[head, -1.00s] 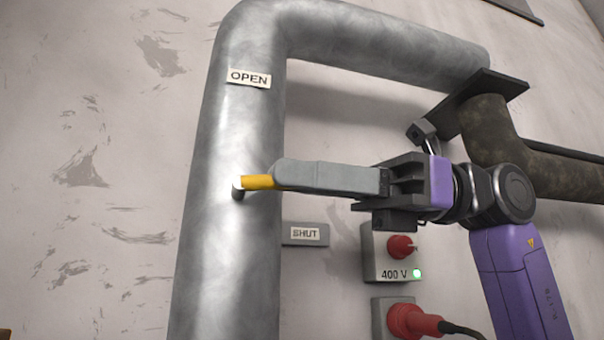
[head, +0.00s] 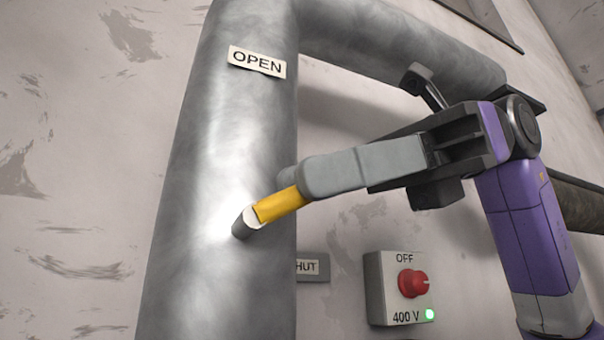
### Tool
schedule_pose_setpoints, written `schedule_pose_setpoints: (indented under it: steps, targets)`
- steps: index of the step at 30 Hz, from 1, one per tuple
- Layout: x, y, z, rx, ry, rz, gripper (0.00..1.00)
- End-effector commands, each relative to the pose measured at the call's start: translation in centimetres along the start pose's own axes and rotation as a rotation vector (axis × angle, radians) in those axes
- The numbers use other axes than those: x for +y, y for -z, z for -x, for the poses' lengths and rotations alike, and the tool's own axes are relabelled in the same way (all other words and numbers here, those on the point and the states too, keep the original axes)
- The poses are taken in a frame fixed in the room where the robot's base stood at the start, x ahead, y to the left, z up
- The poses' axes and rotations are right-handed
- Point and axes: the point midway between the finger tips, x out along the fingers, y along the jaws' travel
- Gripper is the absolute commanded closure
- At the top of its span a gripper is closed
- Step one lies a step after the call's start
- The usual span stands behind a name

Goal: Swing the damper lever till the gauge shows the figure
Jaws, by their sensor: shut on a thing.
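The damper lever (head: 279,205) is a yellow bar on a short round pivot (head: 245,221) on the front of the thick grey metal pipe (head: 195,215). It slants up to the right from the pivot. My gripper (head: 310,177) is shut on the lever's outer part, and its grey fingers hide that end. An OPEN label (head: 257,62) is on the pipe above the lever.
A grey switch box (head: 375,288) with a red knob (head: 413,283), an OFF mark, "400 V" and a lit green lamp is on the wall below my gripper. The pipe bends right above my arm. A darker pipe (head: 577,213) runs behind my arm.

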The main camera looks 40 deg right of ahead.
Motion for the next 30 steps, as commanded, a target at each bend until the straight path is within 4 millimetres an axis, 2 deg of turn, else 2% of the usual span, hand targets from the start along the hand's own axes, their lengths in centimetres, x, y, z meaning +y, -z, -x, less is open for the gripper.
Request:
schedule_pose_setpoints:
  steps: [1, 12, 29, 30]
  targets:
    - [0.01, -0.53, 0.08, 0.033, -0.004, -0.001, 1.0]
    - [-0.18, -1.22, -0.32, 0.198, -0.04, -0.006, 1.0]
    - [-0.28, -1.38, -0.36, 0.226, -0.045, -0.006, 1.0]
    - [-0.28, -1.38, -0.36, 0.226, -0.045, -0.006, 0.8]
